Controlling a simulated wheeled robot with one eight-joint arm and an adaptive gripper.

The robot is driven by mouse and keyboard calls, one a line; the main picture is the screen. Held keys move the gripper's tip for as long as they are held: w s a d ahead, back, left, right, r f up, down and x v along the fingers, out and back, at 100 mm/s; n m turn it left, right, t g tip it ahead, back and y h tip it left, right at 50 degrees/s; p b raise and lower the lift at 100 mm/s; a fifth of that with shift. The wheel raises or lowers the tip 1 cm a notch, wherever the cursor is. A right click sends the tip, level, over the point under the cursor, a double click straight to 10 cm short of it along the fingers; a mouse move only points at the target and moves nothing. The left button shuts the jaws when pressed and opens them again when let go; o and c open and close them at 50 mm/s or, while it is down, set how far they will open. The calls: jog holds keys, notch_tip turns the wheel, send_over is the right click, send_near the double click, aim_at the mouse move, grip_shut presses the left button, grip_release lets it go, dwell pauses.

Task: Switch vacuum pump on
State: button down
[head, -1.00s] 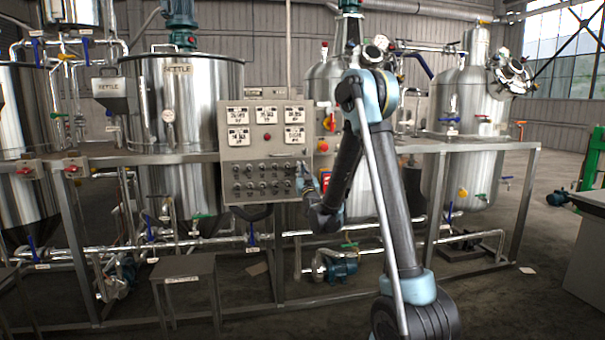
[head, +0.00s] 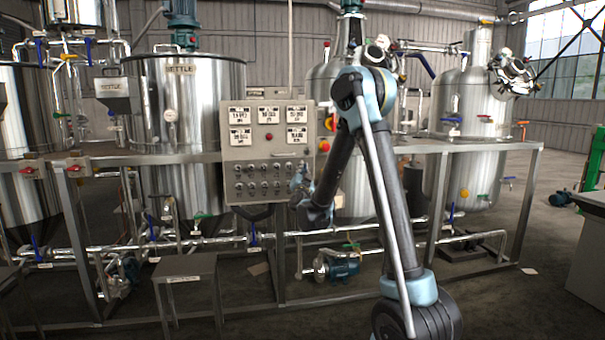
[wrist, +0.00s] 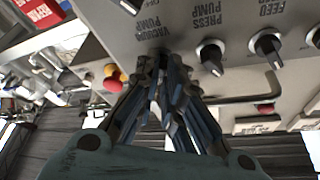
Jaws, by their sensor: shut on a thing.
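The control panel (head: 240,160) is a grey box with display plates on top and rows of small dark knobs below. My gripper (head: 298,182) is at the panel's lower right edge. In the wrist view the panel is upside down, and the label "VACUUM PUMP" (wrist: 150,28) sits right by my fingertips (wrist: 162,64). The fingers are closed together around the knob at that label, which they mostly hide. The knob's pointer direction cannot be told. The PRESS PUMP knob (wrist: 211,56) and FEED PUMP knob (wrist: 267,46) are beside it, apart from the fingers.
A red and yellow button (wrist: 113,78) is close to the left of my fingers in the wrist view. A steel kettle (head: 185,110) stands left of the panel. A steel frame rail (head: 120,160) runs across the front. A small stool (head: 185,266) stands on the floor.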

jog(key=shift+d, duration=0.15)
jog(key=c, duration=1.7)
grip_release()
jog(key=v, duration=1.2)
jog(key=shift+w, duration=0.1)
